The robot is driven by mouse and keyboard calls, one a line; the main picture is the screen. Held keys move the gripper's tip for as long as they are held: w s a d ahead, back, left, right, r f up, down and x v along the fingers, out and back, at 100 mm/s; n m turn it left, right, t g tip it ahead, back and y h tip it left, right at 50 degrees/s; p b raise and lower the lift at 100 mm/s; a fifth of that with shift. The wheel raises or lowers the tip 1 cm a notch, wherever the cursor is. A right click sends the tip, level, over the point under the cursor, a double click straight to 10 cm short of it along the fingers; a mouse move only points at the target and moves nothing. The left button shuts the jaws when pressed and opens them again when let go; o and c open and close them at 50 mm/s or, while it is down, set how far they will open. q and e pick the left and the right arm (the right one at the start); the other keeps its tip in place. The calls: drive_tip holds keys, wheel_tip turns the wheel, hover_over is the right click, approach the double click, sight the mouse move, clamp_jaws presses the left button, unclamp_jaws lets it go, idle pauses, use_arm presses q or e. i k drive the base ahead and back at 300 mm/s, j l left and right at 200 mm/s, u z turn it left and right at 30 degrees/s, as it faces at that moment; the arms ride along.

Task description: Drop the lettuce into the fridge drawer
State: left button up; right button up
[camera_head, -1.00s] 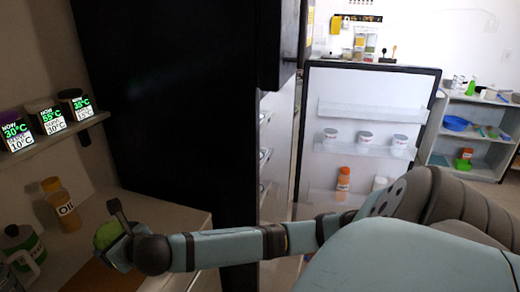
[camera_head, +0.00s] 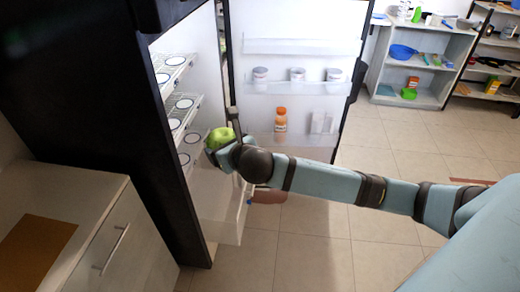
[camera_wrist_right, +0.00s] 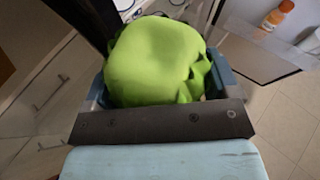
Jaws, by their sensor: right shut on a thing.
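The green lettuce (camera_head: 221,137) is held at the open side of the fridge, in front of its lower shelves. My right gripper (camera_head: 222,146) is shut on it; the lettuce also fills the middle of the right wrist view (camera_wrist_right: 155,62), between the fingers. A pale fridge drawer (camera_head: 226,215) shows low in the fridge, below the lettuce and partly behind my arm; I cannot see into it. My left gripper is not in view.
The fridge door (camera_head: 295,45) stands wide open, with white jars and an orange bottle (camera_head: 281,122) in its racks. Shelves with round white-topped items (camera_head: 184,103) are inside the fridge. A counter (camera_head: 50,205) stands at left. The tiled floor is clear at right.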

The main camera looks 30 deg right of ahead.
sight(219, 199)
drive_tip(key=i+l+z, duration=0.1)
drive_tip(key=l, duration=0.25)
drive_tip(key=i+l+z, duration=0.15)
drive_tip(key=i+l+u, duration=0.85)
drive_tip(key=k+j, duration=0.05)
drive_tip(key=j, duration=0.05)
